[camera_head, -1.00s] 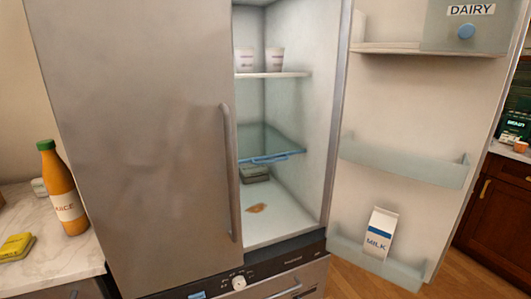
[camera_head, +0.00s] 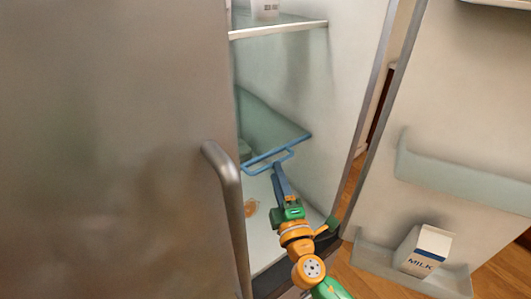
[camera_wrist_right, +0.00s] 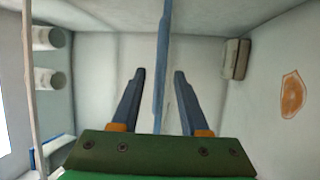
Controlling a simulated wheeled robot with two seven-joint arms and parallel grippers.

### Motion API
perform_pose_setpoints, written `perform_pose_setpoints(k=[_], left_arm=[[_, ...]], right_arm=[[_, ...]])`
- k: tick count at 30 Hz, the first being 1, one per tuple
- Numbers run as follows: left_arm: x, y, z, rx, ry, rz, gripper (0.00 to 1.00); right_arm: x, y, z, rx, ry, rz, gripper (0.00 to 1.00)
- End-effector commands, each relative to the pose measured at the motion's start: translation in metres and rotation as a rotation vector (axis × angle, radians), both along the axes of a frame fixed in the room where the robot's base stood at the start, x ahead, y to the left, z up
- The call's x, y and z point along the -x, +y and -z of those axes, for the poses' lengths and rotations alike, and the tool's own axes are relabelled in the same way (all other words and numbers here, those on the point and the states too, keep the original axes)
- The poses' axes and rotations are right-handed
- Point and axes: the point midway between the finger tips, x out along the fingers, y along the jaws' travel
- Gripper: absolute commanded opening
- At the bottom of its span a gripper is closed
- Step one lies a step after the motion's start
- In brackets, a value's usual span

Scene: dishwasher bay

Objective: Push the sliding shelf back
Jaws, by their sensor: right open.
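The sliding shelf (camera_head: 262,122) is a glass pane with a blue front edge and a blue handle (camera_head: 268,160), inside the open fridge compartment below a fixed white-edged shelf. My right gripper (camera_head: 277,168) is at the handle, its fingers pointing into the fridge. In the right wrist view the open right gripper (camera_wrist_right: 159,74) has a finger on each side of the shelf's blue edge (camera_wrist_right: 163,60), seen as a thin upright strip. Gaps show between strip and fingers; contact with the handle cannot be told. My left gripper is out of view.
A closed steel fridge door with a bar handle (camera_head: 228,205) stands close on the left. The open door on the right holds a milk carton (camera_head: 423,250) in its bottom bin. An orange-brown stain (camera_head: 250,208) marks the fridge floor. White cups (camera_wrist_right: 48,58) stand on the upper shelf.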

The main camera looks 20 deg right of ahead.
Motion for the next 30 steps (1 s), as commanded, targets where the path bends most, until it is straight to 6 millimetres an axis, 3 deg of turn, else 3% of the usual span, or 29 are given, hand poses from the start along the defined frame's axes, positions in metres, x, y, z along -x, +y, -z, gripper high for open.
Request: perform_pose_setpoints(k=[6, 15, 16, 21, 30], left_arm=[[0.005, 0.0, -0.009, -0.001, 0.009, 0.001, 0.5], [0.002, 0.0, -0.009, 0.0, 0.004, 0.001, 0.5], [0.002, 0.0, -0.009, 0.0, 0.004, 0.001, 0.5], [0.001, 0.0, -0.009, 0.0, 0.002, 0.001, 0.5], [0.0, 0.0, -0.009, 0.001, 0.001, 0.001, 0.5]], right_arm=[[-0.04, -0.002, -0.008, 0.0, 0.001, 0.001, 0.45], [-0.048, -0.002, -0.007, -0.002, 0.004, -0.001, 0.45], [-0.048, -0.002, -0.007, -0.002, 0.004, -0.001, 0.42], [-0.048, -0.002, -0.007, -0.002, 0.003, -0.001, 0.0], [-0.048, -0.003, -0.009, -0.002, 0.0, 0.001, 0.0]])
